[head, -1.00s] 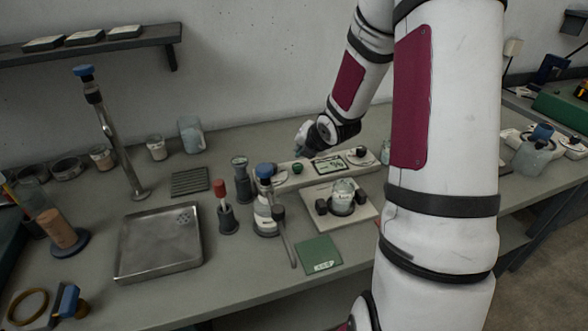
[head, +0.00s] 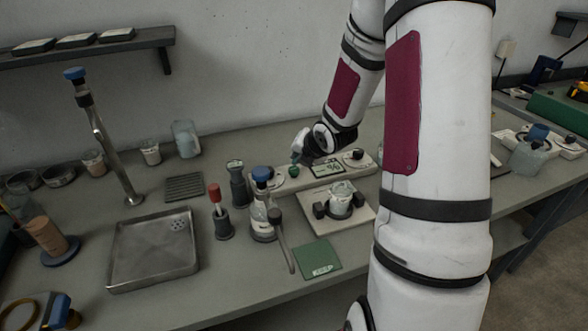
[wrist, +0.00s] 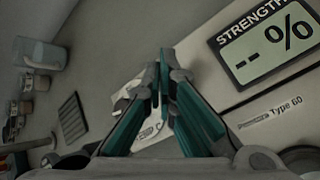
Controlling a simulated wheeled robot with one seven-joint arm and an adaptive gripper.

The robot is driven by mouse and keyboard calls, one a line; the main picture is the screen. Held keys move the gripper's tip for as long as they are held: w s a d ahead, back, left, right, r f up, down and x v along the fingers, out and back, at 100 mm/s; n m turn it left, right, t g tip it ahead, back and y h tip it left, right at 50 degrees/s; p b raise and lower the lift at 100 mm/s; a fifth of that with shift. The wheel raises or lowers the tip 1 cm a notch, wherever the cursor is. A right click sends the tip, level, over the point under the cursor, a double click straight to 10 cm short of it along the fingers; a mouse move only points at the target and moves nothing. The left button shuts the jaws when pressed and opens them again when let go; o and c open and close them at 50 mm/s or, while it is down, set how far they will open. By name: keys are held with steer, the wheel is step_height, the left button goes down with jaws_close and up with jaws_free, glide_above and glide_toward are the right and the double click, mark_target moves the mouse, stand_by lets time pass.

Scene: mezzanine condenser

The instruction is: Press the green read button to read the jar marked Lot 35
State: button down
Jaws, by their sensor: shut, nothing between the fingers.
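The green read button (head: 293,174) sits on the long pale instrument at the back of the bench, left of its display (head: 328,168). My gripper (head: 295,164) is shut and empty, pointing down just above or at the button; I cannot tell whether it touches. In the wrist view the closed teal fingertips (wrist: 165,62) hide the button, and the display (wrist: 265,40) reads "STRENGTH -- %". A lidded glass jar (head: 342,191) stands between black blocks on the pale plate in front of the instrument. Its label is too small to read.
A green card (head: 317,258) lies in front, and a steel tray (head: 153,250) farther left. "TEMP C" lettering (wrist: 148,132) shows beside the fingers.

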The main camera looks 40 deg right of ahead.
mark_target(297, 168)
steer(key=shift+f, duration=0.15)
stand_by(0.6)
steer(key=shift+f+b, duration=0.3)
steer(key=shift+b, duration=0.15)
steer(key=shift+f+b, duration=0.55)
steer(key=shift+f, duration=0.1)
stand_by(0.8)
steer(key=shift+r, duration=0.1)
steer(key=shift+r+p, duration=0.7)
steer(key=shift+r, duration=0.3)
steer(key=shift+r, duration=0.15)
steer(key=shift+r+p, duration=1.85)
steer(key=shift+r, duration=0.5)
